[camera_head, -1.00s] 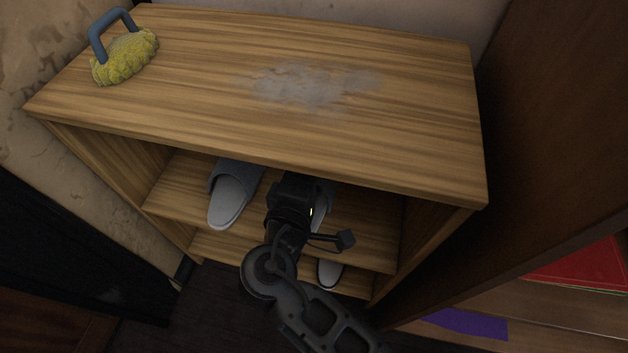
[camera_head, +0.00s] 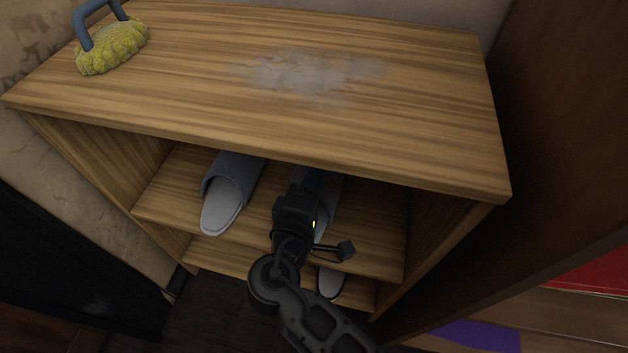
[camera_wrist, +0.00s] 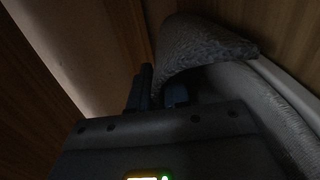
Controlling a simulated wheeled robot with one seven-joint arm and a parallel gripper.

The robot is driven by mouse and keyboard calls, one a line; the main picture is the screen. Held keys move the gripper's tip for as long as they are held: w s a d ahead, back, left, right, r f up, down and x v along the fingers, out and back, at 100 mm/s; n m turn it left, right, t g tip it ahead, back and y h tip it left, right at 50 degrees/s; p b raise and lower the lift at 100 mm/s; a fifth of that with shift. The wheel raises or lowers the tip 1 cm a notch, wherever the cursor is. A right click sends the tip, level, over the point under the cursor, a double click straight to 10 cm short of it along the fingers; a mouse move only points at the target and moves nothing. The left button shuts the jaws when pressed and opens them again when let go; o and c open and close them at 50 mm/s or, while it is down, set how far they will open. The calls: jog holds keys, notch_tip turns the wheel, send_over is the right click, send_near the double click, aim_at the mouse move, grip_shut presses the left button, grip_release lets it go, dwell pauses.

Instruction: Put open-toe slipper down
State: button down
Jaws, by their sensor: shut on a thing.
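A grey slipper (camera_head: 328,208) with a pale sole is on the upper inner shelf, beside and partly behind my gripper (camera_head: 302,182). In the wrist view its fuzzy grey upper (camera_wrist: 205,52) is at my fingers (camera_wrist: 160,88), which are shut on it. The fingertips are hidden in the head view, and I cannot tell whether the sole touches the shelf board (camera_head: 163,203). Another grey slipper (camera_head: 223,213) lies to the left on the same shelf, toe end inward.
The cabinet top (camera_head: 400,120) overhangs my gripper, with a dusty patch and a yellow scrubber (camera_head: 112,48) on it. Another slipper (camera_head: 331,282) shows on the lower shelf. A dark wood panel (camera_head: 560,130) stands at right. Shelf room is free between the left slipper and my gripper.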

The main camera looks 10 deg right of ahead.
jog(key=shift+f, duration=0.15)
jog(key=c, duration=1.1)
grip_release()
jog(key=shift+s+a+r, duration=0.1)
jog(key=shift+s+r, duration=0.1)
jog(key=p+v, duration=0.3)
jog(key=v, duration=0.8)
jog(key=shift+s, duration=0.35)
